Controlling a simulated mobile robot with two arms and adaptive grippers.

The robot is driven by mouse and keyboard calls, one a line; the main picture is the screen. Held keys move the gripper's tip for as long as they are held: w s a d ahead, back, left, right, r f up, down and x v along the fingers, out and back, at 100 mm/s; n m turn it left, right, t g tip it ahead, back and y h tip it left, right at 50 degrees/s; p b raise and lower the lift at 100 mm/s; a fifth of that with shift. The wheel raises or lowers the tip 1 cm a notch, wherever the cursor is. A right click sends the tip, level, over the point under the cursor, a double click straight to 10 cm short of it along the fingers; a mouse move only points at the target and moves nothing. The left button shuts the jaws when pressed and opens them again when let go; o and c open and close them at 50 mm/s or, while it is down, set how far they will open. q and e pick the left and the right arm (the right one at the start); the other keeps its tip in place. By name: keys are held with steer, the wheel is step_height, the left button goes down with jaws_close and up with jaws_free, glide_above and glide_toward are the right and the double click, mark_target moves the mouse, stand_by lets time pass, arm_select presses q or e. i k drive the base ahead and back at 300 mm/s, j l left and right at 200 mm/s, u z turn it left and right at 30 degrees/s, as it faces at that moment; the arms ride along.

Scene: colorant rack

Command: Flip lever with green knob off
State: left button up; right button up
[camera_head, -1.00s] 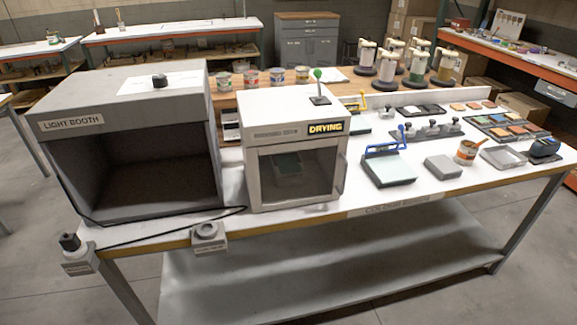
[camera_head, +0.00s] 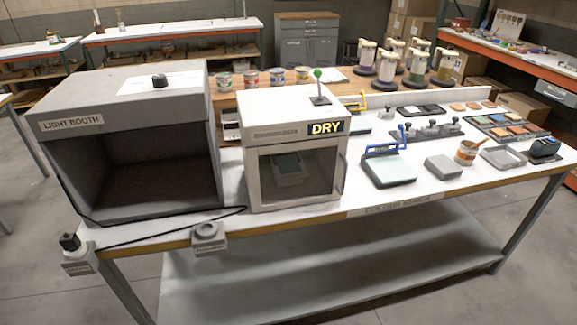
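The lever with the green knob (camera_head: 317,73) stands on top of the white drying cabinet (camera_head: 262,104), near its right side. The lever is close to upright, with its stem set in a dark base plate. A lit sign on the cabinet front (camera_head: 327,128) reads "DRY". Through the closed glass door (camera_head: 318,172) a small tray with a greenish surface shows inside. Neither of my grippers shows in this view.
A grey light booth (camera_head: 125,125) with a black knob on top stands left of the cabinet. To the right are a blue-handled device (camera_head: 388,170), a grey block (camera_head: 443,167) and an orange-brown can (camera_head: 467,152).

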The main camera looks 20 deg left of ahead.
mark_target(317, 73)
steer(key=i+l+u, duration=0.1)
steer(key=u, duration=0.3)
steer(key=l+u, duration=0.1)
steer(key=u, duration=0.3)
steer(key=i+l+u, duration=0.1)
steer(key=u, duration=0.3)
steer(key=l+u, duration=0.15)
steer(key=u, duration=0.25)
steer(key=l+u, duration=0.15)
steer(key=u, duration=0.3)
steer(key=l+u, duration=0.1)
steer(key=l, duration=0.35)
steer(key=k+l+u, duration=0.15)
steer(key=l, duration=0.35)
steer(key=l+u, duration=0.1)
steer(key=l, duration=0.35)
steer(key=k+l+u, duration=0.15)
steer(key=l, duration=0.3)
steer(key=l+u, duration=0.1)
steer(key=l, duration=0.35)
steer(key=k+l+u, duration=0.15)
steer(key=l, duration=0.3)
